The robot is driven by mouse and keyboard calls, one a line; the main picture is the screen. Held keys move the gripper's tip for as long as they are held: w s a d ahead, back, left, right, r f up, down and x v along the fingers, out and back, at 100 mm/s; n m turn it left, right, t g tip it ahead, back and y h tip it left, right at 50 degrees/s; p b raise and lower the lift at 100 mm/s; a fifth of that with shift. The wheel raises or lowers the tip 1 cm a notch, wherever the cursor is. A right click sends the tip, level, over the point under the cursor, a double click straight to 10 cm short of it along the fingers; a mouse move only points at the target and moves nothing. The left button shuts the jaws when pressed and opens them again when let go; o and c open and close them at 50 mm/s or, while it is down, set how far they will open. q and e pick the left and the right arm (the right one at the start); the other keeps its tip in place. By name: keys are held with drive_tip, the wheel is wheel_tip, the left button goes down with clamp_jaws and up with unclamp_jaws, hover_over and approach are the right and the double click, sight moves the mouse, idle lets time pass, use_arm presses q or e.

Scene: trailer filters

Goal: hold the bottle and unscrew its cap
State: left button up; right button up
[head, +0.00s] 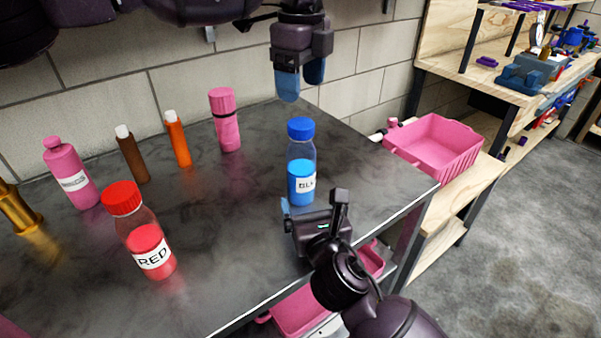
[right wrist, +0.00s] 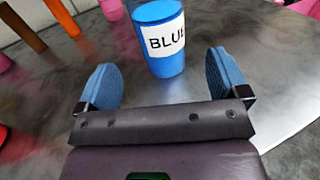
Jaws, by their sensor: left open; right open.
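The bottle with blue liquid and a "BLUE" label (head: 302,183) stands upright on the dark table, its blue cap (head: 300,128) on top. Its lower part also shows in the right wrist view (right wrist: 160,45). My left gripper (head: 299,80) hangs above and slightly behind the cap, open, apart from it. My right gripper (head: 313,203) is low in front of the bottle, open. In the right wrist view its two blue fingers (right wrist: 165,80) are spread, with the bottle ahead between them and not touched. A second bottle, with red liquid and a red cap (head: 149,245), stands at the left.
The dark table (head: 235,215) also carries a pink bottle (head: 72,175), a brown tube (head: 133,158), an orange tube (head: 179,142) and a pink cylinder (head: 225,125). A wall is behind. A pink crate (head: 435,145) is on a shelf at right. The table is clear around the blue bottle.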

sight(304, 188)
use_arm(q)
drive_tip(key=shift+f, duration=0.1)
use_arm(e)
drive_tip(key=x, duration=0.8)
